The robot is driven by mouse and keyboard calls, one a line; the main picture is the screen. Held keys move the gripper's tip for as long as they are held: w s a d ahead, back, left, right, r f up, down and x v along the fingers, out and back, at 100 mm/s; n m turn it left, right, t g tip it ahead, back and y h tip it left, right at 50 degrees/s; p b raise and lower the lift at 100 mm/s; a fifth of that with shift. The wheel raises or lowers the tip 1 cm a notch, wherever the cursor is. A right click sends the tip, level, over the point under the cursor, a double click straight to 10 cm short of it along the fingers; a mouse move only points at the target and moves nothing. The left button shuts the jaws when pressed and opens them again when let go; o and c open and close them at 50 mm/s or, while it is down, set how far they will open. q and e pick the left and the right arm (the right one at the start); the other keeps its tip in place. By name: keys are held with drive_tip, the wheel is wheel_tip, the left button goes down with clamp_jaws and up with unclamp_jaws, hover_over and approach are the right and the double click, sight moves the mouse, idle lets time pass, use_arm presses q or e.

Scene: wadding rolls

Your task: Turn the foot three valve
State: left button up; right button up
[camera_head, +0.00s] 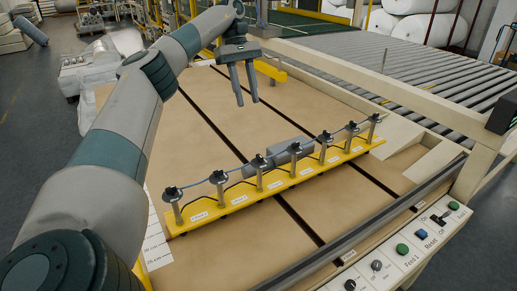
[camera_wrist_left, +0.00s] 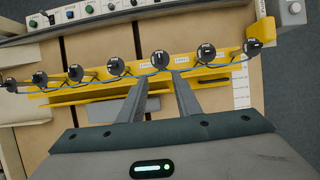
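A row of several valves with dark round knobs stands on a yellow rail (camera_head: 285,184) across the tan board. Small white labels sit on the rail; I cannot read which valve is foot three. The third knob from the left (camera_head: 257,162) in the head view appears to be the third from the right (camera_wrist_left: 160,58) in the left wrist view. My left gripper (camera_head: 247,102) is open and empty, its fingers apart, above the board and behind the rail. In the left wrist view its fingertips (camera_wrist_left: 158,85) point toward that knob. My right gripper is not in view.
A thin blue line runs along the knobs. A grey cylinder (camera_head: 292,150) lies behind the rail. A control panel (camera_head: 410,246) with buttons lies at the front right. A roller conveyor (camera_head: 400,75) and white rolls (camera_head: 425,28) are behind. The board between gripper and rail is mostly clear.

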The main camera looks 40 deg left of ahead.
use_arm(q)
drive_tip(key=shift+f, duration=0.85)
drive_tip(key=p, duration=0.2)
approach(260, 155)
drive_tip(key=x, duration=0.7)
drive_tip(key=shift+s, duration=0.1)
drive_tip(key=shift+d+f, duration=0.2)
drive_tip(key=shift+f, duration=0.3)
clamp_jaws()
